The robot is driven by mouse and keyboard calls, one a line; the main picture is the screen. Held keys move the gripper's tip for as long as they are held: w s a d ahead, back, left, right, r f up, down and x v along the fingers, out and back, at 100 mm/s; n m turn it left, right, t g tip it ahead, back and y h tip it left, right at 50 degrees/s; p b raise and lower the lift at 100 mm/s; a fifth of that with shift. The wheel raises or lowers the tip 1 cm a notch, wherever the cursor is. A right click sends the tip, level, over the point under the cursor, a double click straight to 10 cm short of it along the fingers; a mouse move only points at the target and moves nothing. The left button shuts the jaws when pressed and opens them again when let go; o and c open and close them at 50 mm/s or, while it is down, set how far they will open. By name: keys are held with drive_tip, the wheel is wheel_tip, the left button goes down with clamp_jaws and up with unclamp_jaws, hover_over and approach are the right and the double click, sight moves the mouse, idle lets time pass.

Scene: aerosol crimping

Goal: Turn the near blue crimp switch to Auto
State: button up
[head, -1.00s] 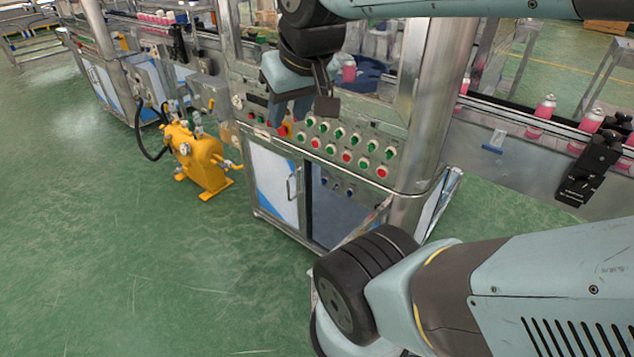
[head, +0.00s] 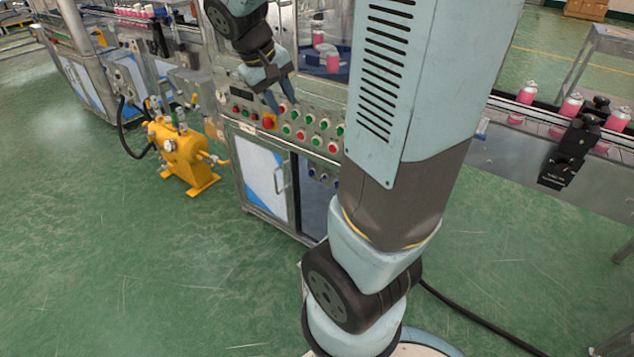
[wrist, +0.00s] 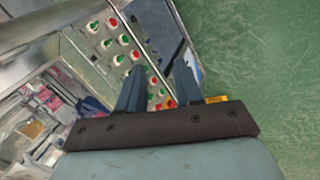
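Small blue switches (head: 312,172) show in the head view in the dark opening below the button panel. They are tiny, and I cannot read their settings or labels. My forearm hides the right part of that area. My gripper (head: 277,98) is up at the left part of the button panel (head: 300,110), above the blue switches. In the wrist view, the two fingers of my gripper (wrist: 160,68) stand apart with nothing visible between them. I cannot make out the blue switches in the wrist view.
Rows of green and red buttons (wrist: 118,40) lie close to my fingers. A red emergency stop (head: 268,121) on yellow sits at the panel's left. A white cabinet door (head: 262,172) is below. A yellow tank (head: 182,155) stands left on open green floor. Pink cans (head: 570,105) line the right conveyor.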

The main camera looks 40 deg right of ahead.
sight(322, 180)
drive_tip(key=w+d+f+n+g+h, duration=0.2)
drive_tip(key=w+d+f+h, duration=0.35)
drive_tip(key=w+f, duration=0.55)
drive_tip(key=w+d+f+n+g+h, duration=0.15)
drive_tip(key=w+d+f+h, duration=0.35)
drive_tip(key=f, duration=1)
drive_tip(key=w+d+f+n+t+h, duration=0.1)
drive_tip(key=d+f+n+t, duration=0.15)
drive_tip(key=f, duration=0.75)
drive_tip(key=w+d+f+n+t+h, duration=0.1)
drive_tip(key=f+n+t, duration=0.3)
drive_tip(key=f, duration=0.6)
drive_tip(key=w+d+f+n+t, duration=0.1)
drive_tip(key=f+n+t, duration=0.2)
drive_tip(key=f, duration=0.7)
drive_tip(key=x, duration=1.4)
drive_tip(key=shift+d+f, duration=0.1)
drive_tip(key=shift+c, duration=0.4)
clamp_jaws()
drive_tip(key=shift+a, duration=0.2)
drive_tip(key=shift+s+d, duration=0.1)
drive_tip(key=shift+d, duration=0.05)
